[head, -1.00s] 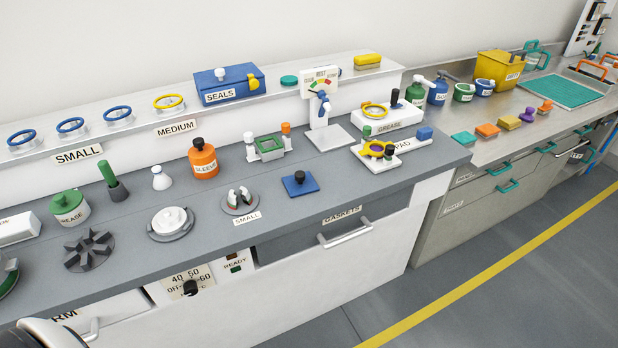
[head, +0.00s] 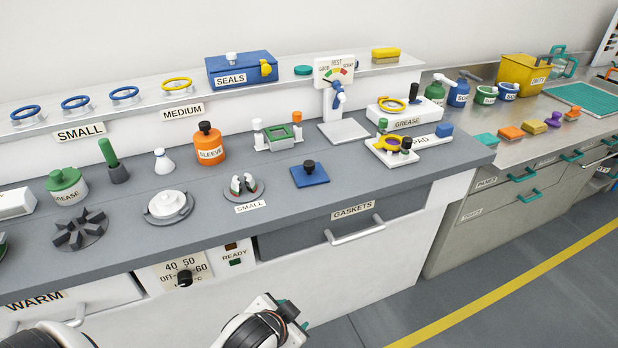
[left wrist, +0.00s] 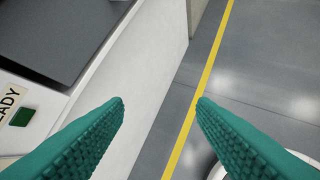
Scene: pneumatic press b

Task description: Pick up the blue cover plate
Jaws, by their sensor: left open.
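The blue cover plate (head: 309,175) is a flat blue square with a black knob on top. It lies on the grey bench top, right of the split metal part labelled SMALL, and nothing covers it. My left gripper (head: 292,312) shows at the bottom of the head view, in front of the cabinet and below the bench top, well apart from the plate. In the left wrist view its teal fingers (left wrist: 160,105) are spread and empty, over the white cabinet front and floor. The plate is not in the left wrist view. My right gripper is not in view.
The bench's front edge and the GASKETS drawer handle (head: 355,229) lie between my left gripper and the plate.

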